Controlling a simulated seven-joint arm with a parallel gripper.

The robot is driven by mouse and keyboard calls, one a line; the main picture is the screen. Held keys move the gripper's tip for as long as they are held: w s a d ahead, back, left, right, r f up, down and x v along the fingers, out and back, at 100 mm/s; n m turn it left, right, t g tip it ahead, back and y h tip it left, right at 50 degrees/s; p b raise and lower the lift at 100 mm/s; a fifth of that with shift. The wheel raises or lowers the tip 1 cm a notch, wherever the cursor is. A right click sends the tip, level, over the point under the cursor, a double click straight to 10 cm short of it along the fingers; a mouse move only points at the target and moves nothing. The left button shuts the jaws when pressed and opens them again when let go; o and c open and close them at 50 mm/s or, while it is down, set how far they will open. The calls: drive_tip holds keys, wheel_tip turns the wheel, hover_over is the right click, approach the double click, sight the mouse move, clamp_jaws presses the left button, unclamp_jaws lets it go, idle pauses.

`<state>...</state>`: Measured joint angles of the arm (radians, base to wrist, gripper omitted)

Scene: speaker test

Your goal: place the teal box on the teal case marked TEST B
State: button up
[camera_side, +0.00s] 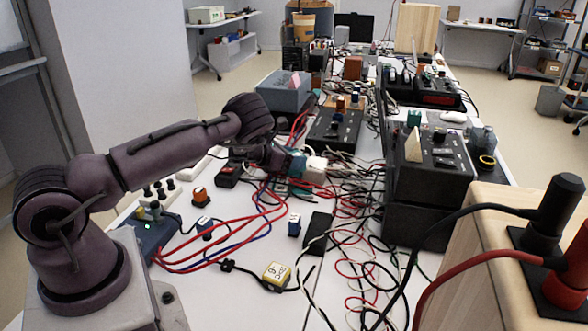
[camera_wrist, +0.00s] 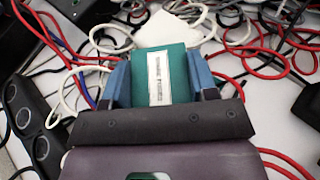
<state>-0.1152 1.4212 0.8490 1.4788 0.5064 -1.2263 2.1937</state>
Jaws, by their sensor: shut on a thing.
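The teal box (camera_wrist: 186,72) with a white printed label sits between the two blue fingers of my gripper (camera_wrist: 160,74) in the wrist view, and the fingers are shut on it. In the side view my gripper (camera_side: 284,160) is low over the cable-covered middle of the table, with a small part of the teal box (camera_side: 297,165) showing. A white block (camera_side: 316,168) is close to its right; a white shape (camera_wrist: 168,30) also shows just beyond the box in the wrist view. I cannot make out a teal case marked TEST B. Whether the box touches anything below is hidden.
A grey-blue case (camera_side: 284,92) stands behind my gripper. Black instruments (camera_side: 432,165) stand to the right, and a wooden box with black and red plugs (camera_side: 560,215) is at the front right. Red, black and white cables (camera_side: 360,250) tangle across the table.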

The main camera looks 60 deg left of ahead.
drive_tip(key=shift+w+a+f, duration=0.2)
drive_tip(key=shift+w+f, duration=0.1)
drive_tip(key=shift+f, duration=1.6)
drive_tip(key=shift+f, duration=0.15)
drive_tip(key=o, duration=0.9)
drive_tip(key=shift+o, duration=0.2)
